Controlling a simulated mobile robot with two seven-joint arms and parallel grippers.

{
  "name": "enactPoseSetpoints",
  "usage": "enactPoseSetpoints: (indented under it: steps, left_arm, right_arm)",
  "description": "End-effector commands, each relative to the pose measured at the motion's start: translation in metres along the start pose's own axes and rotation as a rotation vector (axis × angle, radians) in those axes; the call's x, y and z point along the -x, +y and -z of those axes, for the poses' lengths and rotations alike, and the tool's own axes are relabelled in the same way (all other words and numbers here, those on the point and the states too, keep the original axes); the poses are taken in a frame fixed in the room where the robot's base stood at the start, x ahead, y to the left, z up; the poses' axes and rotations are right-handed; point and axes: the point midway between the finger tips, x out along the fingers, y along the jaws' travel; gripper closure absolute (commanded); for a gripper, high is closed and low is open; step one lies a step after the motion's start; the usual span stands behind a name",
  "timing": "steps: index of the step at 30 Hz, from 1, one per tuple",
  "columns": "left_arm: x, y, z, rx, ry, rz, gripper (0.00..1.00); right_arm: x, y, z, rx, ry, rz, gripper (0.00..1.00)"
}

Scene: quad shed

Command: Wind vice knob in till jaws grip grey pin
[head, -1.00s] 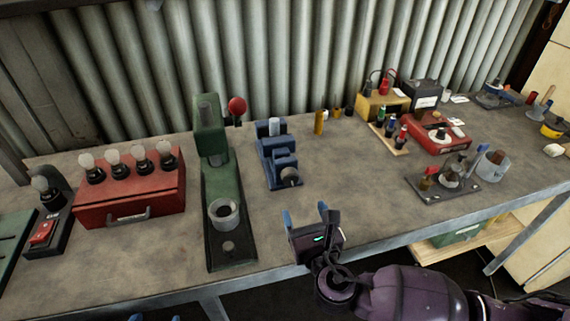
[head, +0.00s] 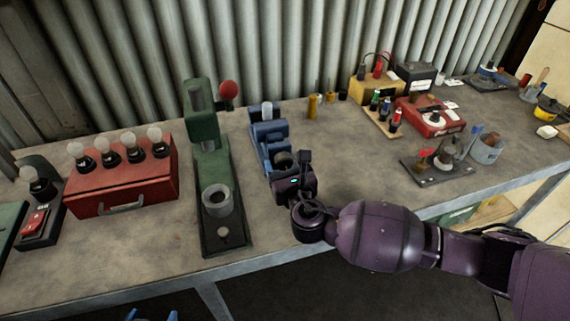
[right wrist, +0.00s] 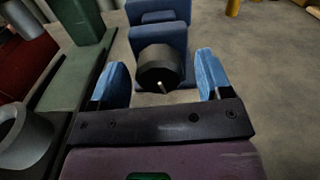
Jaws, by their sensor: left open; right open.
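The blue vice (head: 262,133) stands on the bench, with the pale grey pin (head: 267,110) upright at its far end. I cannot tell whether the jaws touch the pin. The dark round vice knob (head: 283,159) is at the near end, partly hidden by my right gripper in the head view. In the right wrist view the knob (right wrist: 159,68) lies between the two blue fingers of my right gripper (right wrist: 161,77), which is open with a gap on each side. The pin is not visible there. My left gripper (head: 152,316) is open at the bottom edge, apart from everything.
A green press (head: 208,135) with a red ball handle stands close left of the vice. A red box with bulbs (head: 125,180) is further left. Small bottles and a red device (head: 430,117) stand to the right. Bench between them and the vice is clear.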

Motion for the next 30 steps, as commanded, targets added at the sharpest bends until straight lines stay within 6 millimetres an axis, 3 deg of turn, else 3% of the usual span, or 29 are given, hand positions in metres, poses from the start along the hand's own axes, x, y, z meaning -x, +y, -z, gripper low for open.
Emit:
enactPoseSetpoints:
  steps: [8,18,30]
  left_arm:
    - [0.0000,-0.0001,0.0004,0.000,0.001,0.000,0.20]
    - [0.0026,-0.0006,-0.0039,0.001,-0.008,0.002,0.20]
    - [0.0035,-0.0008,-0.0040,0.002,-0.009,0.002,0.20]
  right_arm:
    - [-0.0014,-0.0001,-0.0002,0.000,0.000,0.000,0.28]
    - [-0.0011,-0.0002,-0.0001,0.000,0.000,0.000,0.78]
    - [-0.0008,-0.0003,0.0003,-0.087,0.000,0.002,0.77]
